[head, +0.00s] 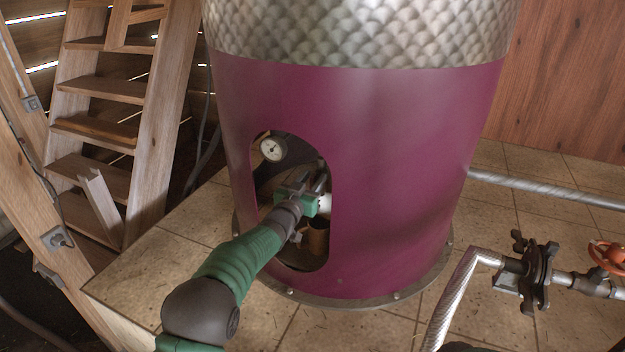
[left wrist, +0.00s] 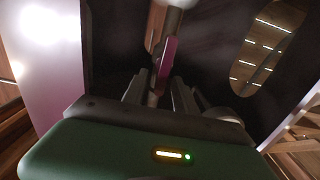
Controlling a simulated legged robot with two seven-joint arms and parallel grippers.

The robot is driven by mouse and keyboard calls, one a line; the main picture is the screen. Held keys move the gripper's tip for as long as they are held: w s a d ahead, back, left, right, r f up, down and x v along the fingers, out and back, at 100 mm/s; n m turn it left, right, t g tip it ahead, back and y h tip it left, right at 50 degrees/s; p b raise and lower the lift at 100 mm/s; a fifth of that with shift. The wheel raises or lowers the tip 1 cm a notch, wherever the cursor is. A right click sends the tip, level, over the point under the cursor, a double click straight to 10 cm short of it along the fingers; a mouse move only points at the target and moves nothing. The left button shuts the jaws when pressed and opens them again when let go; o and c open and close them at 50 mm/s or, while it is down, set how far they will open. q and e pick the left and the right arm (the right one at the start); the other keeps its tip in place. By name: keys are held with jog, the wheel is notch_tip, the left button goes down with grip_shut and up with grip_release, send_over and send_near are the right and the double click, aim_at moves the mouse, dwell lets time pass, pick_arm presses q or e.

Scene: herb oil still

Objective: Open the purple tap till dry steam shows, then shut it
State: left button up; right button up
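The large purple still body (head: 390,150) stands in the middle of the head view, with an oval opening in its front. My left gripper (head: 308,182) reaches into this opening. In the left wrist view, a purple piece that looks like the tap's handle (left wrist: 167,57) sits between the fingers of my left gripper (left wrist: 162,82). The fingers look apart, with a gap beside the handle; contact is unclear. The tap's body is mostly hidden by the gripper. A small white patch (head: 324,201) shows beside the gripper; I cannot tell whether it is steam. My right gripper is out of view.
A round dial gauge (head: 273,149) sits at the opening's upper left. A copper-coloured cup (head: 318,237) stands below the gripper. The opening's rim is close around my arm. A pipe with a black valve wheel (head: 539,275) and an orange handle (head: 608,256) are at right. Wooden steps (head: 100,130) stand left.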

pick_arm(q)
grip_shut()
dwell(0.3)
